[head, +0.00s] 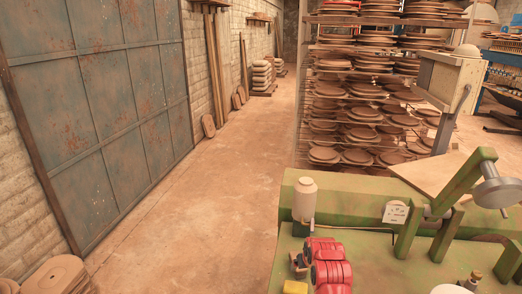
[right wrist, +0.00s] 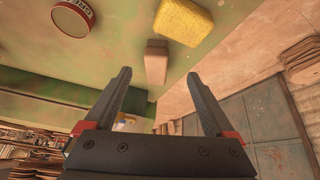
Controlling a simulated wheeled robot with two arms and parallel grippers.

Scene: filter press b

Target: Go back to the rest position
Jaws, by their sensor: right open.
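My right gripper (right wrist: 159,76) is open in the right wrist view, its two dark fingers spread wide with nothing between them. Beyond the fingertips, a small wooden block (right wrist: 156,60) and a yellow sponge-like block (right wrist: 184,20) lie on a green surface (right wrist: 110,60). I cannot tell how far the fingers are from them. My left gripper shows in neither view.
Racks of brown discs (head: 358,110) stand behind. The floor (head: 200,200) at centre left is clear, beside a rusty metal door (head: 105,105).

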